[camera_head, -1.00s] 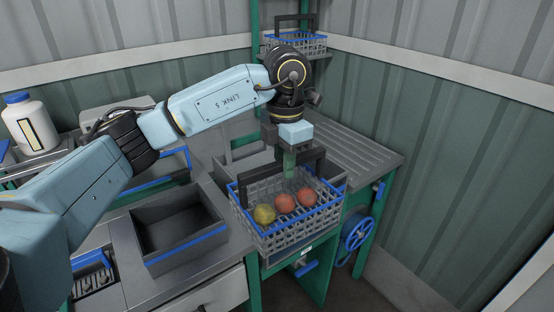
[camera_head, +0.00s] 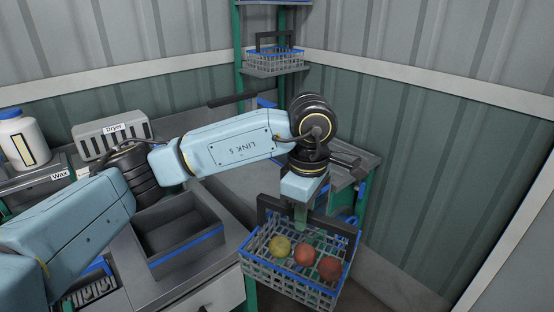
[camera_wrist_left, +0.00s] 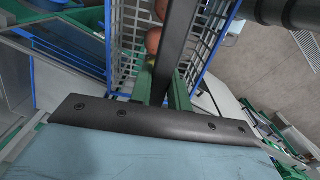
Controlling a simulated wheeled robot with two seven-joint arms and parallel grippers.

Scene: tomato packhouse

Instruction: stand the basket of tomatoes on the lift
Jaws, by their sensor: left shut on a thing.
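The basket (camera_head: 288,282) is a grey wire basket with a blue rim and a dark handle (camera_head: 335,226). It holds one yellowish and two red tomatoes (camera_head: 304,256). My left gripper (camera_head: 301,216) points down from above and is shut on the handle. The basket hangs roughly level at the front right, past the bench edge. In the left wrist view the handle (camera_wrist_left: 178,48) runs between the green fingers, with the basket's wire wall (camera_wrist_left: 122,45) beside it. I cannot tell for certain which fixture is the lift. My right gripper is not in view.
An empty dark tray (camera_head: 178,226) with a blue strip is left of the basket. A second basket (camera_head: 275,62) sits on a green-posted shelf at the back. A dryer box (camera_head: 112,136) and a white bottle (camera_head: 22,140) are left. The corrugated wall closes the right.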

